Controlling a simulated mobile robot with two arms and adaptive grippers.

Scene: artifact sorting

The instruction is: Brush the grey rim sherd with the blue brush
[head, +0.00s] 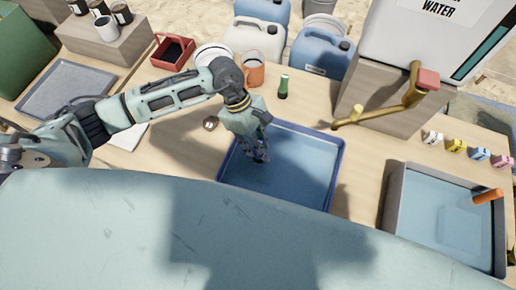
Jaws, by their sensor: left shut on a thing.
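My left gripper (259,154) is low over the blue-rimmed tray (313,182), near its left side, pointing down. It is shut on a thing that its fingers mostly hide. A small dark-blue patch shows at the fingertips, but I cannot tell whether it is the blue brush. I cannot make out the grey rim sherd in this view. My right gripper is not in view.
A grey basin of water (436,220) with an orange-handled thing (488,196) stands right. A brass tap (382,114) juts between. A green bottle (283,87) and orange mug (252,72) stand behind the tray. A red bin (161,62) and grey tray (48,99) are left.

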